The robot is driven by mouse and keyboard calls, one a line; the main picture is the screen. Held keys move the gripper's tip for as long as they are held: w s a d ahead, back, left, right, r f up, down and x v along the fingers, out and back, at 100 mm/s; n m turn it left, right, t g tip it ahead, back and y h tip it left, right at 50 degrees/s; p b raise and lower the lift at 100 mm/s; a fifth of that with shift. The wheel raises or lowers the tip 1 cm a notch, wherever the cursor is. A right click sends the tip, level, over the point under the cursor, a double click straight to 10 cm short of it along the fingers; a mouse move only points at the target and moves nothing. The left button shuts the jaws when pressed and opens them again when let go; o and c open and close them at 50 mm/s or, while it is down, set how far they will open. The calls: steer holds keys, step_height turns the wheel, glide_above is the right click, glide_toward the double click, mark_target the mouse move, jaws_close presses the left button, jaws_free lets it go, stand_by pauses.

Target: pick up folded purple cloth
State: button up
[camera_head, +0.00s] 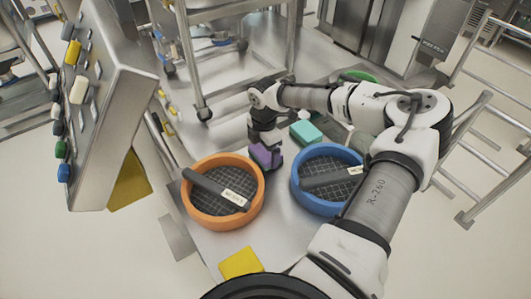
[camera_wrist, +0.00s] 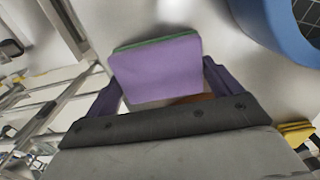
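The folded purple cloth (camera_wrist: 157,70) fills the middle of the wrist view as a flat, square stack with a green edge along its far side. My gripper (camera_wrist: 160,72) has its dark purple fingers wide apart, one on each side of the cloth and very close to its edges. Whether they press on it cannot be told. In the head view, my gripper (camera_head: 265,150) points down between the two round trays, with purple at its tip. There, the cloth and the fingers are hard to tell apart.
An orange round tray (camera_head: 190,215) stands left of my gripper and a blue one (camera_head: 301,196) right of it, each with a mesh bottom and a dark bar. A teal block (camera_head: 306,132) lies close behind on the right. A yellow cloth (camera_head: 241,263) lies at the front.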

mark_target(264, 151)
step_height(264, 151, up, 20)
steer(key=b, duration=0.3)
steer(key=o, duration=0.5)
steer(key=shift+c, duration=0.2)
steer(key=c, duration=0.4)
